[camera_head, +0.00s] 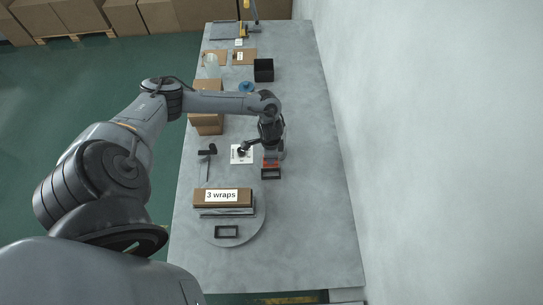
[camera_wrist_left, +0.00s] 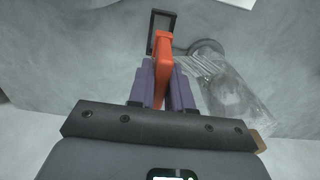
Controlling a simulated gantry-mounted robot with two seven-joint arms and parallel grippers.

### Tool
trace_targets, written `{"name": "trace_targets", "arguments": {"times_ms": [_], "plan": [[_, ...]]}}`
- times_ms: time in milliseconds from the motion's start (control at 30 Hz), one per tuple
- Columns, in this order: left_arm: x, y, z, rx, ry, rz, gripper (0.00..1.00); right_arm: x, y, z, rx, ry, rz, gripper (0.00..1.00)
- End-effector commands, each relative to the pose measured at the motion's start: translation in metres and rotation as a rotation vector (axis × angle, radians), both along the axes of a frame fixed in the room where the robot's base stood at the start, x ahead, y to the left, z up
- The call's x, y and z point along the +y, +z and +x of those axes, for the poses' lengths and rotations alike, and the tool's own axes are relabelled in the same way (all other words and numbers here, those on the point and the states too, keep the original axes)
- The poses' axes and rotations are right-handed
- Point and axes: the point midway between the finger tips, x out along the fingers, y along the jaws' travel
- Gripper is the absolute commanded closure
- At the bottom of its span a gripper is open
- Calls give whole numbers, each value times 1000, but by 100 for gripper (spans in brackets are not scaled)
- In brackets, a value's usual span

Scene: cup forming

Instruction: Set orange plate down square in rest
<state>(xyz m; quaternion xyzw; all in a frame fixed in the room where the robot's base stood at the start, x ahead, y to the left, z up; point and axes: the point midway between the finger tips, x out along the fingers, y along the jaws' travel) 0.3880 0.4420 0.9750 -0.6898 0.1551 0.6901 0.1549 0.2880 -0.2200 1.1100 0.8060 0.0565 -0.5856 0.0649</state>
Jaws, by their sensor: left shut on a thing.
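The orange plate (camera_head: 271,162) is in my left gripper (camera_head: 272,155), over the right middle of the table. In the left wrist view the plate (camera_wrist_left: 163,62) stands edge-on between the purple fingers of the left gripper (camera_wrist_left: 163,85), which is shut on it. A black rectangular frame (camera_head: 271,174), which looks like the rest, lies just in front of the plate. The frame (camera_wrist_left: 152,17) also shows past the plate's far end in the wrist view. Whether plate and frame touch, I cannot tell. My right gripper is not in view.
A round disc (camera_head: 250,236) holds a box labelled "3 wraps" (camera_head: 222,196) and another black frame (camera_head: 227,233). A white card (camera_head: 240,155) lies left of my gripper. A black bin (camera_head: 264,70) stands farther back. The table's right side (camera_head: 320,190) is clear.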

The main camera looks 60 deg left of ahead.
Motion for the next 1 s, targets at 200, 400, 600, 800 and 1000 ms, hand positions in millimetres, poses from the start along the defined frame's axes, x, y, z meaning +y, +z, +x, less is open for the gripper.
{"name": "trace_targets", "arguments": {"times_ms": [200, 400, 600, 800, 1000], "plan": [[0, 2, 0, 1, 1, 0, 100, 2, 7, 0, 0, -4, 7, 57], [-1, -11, 0, 0, 0, 0, 100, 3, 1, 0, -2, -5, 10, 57], [-1, -27, 0, 1, 0, 0, 100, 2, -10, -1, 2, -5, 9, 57], [0, -43, 0, 0, 1, 1, 100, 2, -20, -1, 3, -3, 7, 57], [-1, -59, 0, 0, 0, 0, 100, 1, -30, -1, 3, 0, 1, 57]]}}
